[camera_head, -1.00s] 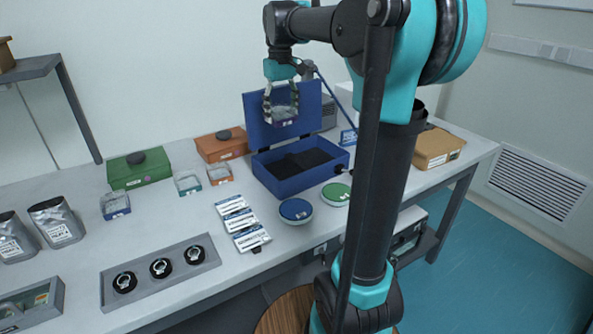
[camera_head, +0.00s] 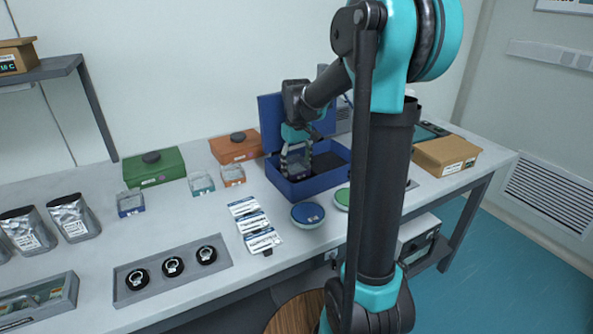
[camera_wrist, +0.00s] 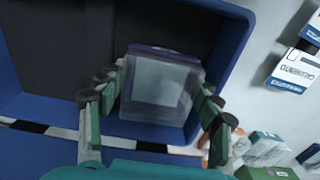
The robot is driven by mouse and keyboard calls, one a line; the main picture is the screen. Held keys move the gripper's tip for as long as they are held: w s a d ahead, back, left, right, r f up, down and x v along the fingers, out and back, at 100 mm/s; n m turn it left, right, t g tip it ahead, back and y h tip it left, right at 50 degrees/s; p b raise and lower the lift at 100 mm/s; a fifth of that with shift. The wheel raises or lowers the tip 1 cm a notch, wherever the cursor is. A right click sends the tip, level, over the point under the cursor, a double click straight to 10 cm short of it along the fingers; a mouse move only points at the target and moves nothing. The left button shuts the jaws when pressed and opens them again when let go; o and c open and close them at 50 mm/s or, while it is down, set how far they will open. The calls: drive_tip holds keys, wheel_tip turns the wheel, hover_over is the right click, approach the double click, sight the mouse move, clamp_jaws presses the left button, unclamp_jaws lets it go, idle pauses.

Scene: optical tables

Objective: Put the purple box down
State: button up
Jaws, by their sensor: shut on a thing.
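The purple box (camera_head: 297,170) is small, with clear walls and a purple edge. My gripper (camera_head: 296,158) is shut on it, with fingers on two opposite sides. In the wrist view my gripper (camera_wrist: 162,85) holds the purple box (camera_wrist: 158,92) over the dark floor of the open blue case (camera_wrist: 234,45). In the head view the blue case (camera_head: 318,184) stands with its lid raised, and the box is at its front left part. I cannot tell whether the box touches the case floor.
Green (camera_head: 154,167) and orange (camera_head: 235,149) cases stand to the left, with small clear boxes (camera_head: 201,183) before them. White packets (camera_head: 255,228) and a blue round dish (camera_head: 308,215) lie in front. A cardboard box (camera_head: 446,155) stands right. The dark case floor beside the held box is free.

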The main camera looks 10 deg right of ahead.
drive_tip(key=shift+f, duration=0.75)
drive_tip(key=shift+f, duration=0.15)
drive_tip(key=o, duration=0.9)
wheel_tip(320, 180, up, 12)
drive_tip(key=shift+r, duration=0.15)
